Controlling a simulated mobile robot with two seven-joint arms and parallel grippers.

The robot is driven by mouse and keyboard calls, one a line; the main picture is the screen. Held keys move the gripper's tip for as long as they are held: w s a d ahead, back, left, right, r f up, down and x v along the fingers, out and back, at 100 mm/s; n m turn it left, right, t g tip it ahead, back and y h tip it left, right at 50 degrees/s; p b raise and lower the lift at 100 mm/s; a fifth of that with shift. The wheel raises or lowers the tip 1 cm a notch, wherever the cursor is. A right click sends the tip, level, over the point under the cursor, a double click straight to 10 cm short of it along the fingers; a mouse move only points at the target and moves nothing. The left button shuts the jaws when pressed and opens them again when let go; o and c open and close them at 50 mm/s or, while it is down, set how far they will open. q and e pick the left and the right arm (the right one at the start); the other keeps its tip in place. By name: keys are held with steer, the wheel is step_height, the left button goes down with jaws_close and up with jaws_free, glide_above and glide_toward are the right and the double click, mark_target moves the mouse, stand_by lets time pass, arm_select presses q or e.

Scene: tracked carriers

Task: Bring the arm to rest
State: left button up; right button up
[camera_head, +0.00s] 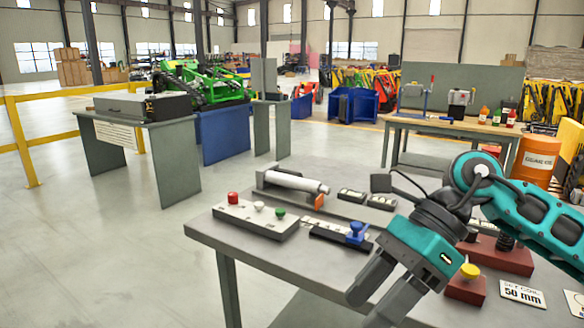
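My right arm (535,205), teal and black, comes in from the right and reaches over the front grey table (215,235). Its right gripper (367,308) points down and to the left near the table's front edge. Its two grey fingers are spread apart, with nothing seen between them. The lower finger's tip is cut by the bottom of the picture. My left gripper is not in view.
The table holds a button box (255,218), a silver cylinder (292,181), a blue-knobbed slide (345,238), a yellow-knobbed red block (467,287) and a "50 mm" card (522,294). The blue knob is close to the gripper. Open floor lies left.

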steer(key=s+a+r+m+y+p, duration=0.2)
steer(key=a+r+m+y, duration=0.2)
steer(key=a+m+y, duration=0.6)
steer(key=w+d+f+m+t+h+p, duration=0.1)
steer(key=w+d+f+m+t+h, duration=0.3)
steer(key=m+t, duration=0.9)
steer(key=w+d+f+m+t+h+p, duration=0.1)
steer(key=w+d+f+m+t+h, duration=0.5)
steer(key=m, duration=1)
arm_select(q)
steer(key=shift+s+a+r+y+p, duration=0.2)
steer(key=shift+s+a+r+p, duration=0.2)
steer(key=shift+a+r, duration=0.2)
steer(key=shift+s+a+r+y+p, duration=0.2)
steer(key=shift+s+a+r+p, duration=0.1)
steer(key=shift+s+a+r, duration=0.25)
arm_select(e)
steer(key=s+d+f+m+g+h, duration=0.2)
steer(key=s+f+m, duration=0.4)
steer(key=f, duration=0.5)
steer(key=s+d+f+m+g+h, duration=0.2)
steer(key=s+d+f+m+h, duration=0.2)
steer(key=s+f, duration=0.5)
step_height(320, 180, down, 2)
steer(key=d+m, duration=0.1)
steer(key=m, duration=0.1)
steer(key=shift+s+d+m+g, duration=0.4)
